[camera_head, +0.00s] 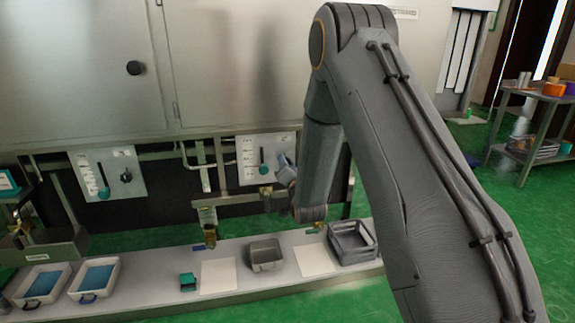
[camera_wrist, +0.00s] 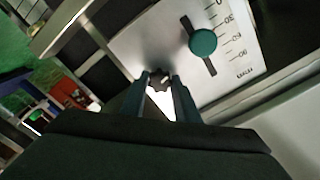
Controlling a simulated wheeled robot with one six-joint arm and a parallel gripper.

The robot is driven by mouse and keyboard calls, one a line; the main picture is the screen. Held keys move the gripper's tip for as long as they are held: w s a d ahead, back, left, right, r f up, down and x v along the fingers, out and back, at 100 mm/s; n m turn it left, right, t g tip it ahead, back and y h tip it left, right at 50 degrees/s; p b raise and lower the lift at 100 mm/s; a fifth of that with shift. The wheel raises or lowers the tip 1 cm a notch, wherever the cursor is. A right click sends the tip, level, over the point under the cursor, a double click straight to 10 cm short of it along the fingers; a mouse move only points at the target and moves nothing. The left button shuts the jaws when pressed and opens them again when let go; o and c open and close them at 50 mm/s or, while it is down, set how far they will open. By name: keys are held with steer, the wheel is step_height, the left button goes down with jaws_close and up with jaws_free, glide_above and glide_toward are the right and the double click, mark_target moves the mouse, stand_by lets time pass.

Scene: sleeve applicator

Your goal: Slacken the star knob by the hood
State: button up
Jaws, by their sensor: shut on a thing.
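A small dark star knob (camera_wrist: 159,79) sits on a white scale panel (camera_wrist: 150,38) in the wrist view. My gripper (camera_wrist: 160,82) is shut on this star knob, one finger on each side of it. In the head view my gripper (camera_head: 284,172) is at the right-hand scale panel (camera_head: 247,172), and the knob there is hidden behind it. A second dark star knob (camera_head: 126,175) shows on the left-hand panel (camera_head: 92,180). I cannot tell from these frames which part is the hood.
A teal slider knob (camera_wrist: 202,42) in a dark slot is close beside my fingers. A metal cabinet (camera_head: 230,60) rises above the panels. Below, a grey bench (camera_head: 150,265) carries trays, a grey bin (camera_head: 266,255) and a dark crate (camera_head: 352,242).

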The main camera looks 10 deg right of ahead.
steer(key=shift+f+n+p, duration=0.1)
steer(key=shift+n+p, duration=0.45)
steer(key=shift+n, duration=7.85)
steer(key=o, duration=1)
steer(key=shift+o, duration=0.2)
steer(key=shift+s, duration=0.15)
steer(key=s, duration=0.7)
steer(key=shift+s, duration=0.3)
